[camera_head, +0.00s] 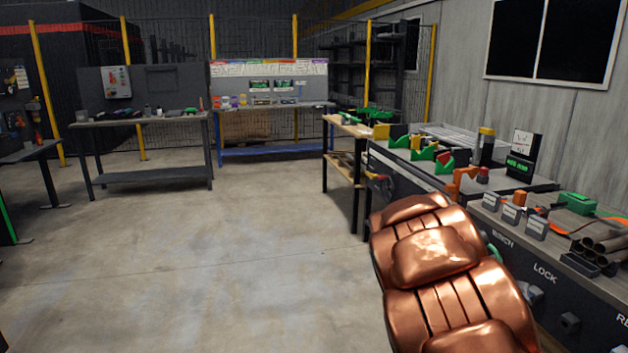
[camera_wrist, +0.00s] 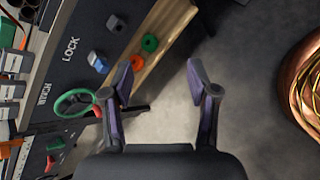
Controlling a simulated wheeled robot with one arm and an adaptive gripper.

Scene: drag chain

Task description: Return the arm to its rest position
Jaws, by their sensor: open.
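My gripper (camera_wrist: 158,74) shows in the wrist view with its two dark fingers spread wide apart. Nothing is between them; grey floor and the end of a wooden edge lie behind. The gripper is beside the front of the workbench and apart from it as far as I can see, though the left finger overlaps the bench front in the picture. I cannot make out the gripper in the head view.
The workbench (camera_head: 545,272), with a LOCK label, runs along the right. In the wrist view its front carries a green handwheel (camera_wrist: 75,103) and a blue knob (camera_wrist: 97,62). A wooden-topped table (camera_head: 345,127) stands beyond. The floor (camera_head: 210,250) at left is clear.

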